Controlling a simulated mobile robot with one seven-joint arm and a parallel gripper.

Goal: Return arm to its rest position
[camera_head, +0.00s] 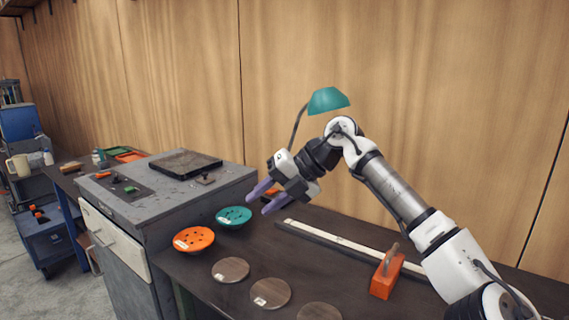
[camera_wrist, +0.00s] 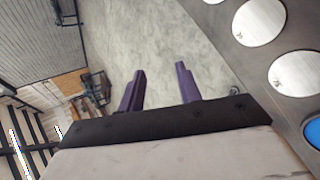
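My gripper (camera_head: 262,199) is held in the air above the dark workbench, left of the middle in the head view. Its two purple fingers point to the lower left and are spread apart. In the wrist view my gripper (camera_wrist: 160,78) shows a clear gap between the fingers, with only grey floor beyond. It holds nothing. In the head view my arm reaches from the lower right, bent at a raised elbow.
Several round discs, one a brown disc (camera_head: 230,270), lie along the bench's front. An orange block with a handle (camera_head: 387,275) and a long pale rail (camera_head: 330,240) lie at right. A teal lamp (camera_head: 327,100) stands behind my arm. A grey cabinet (camera_head: 165,200) stands left.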

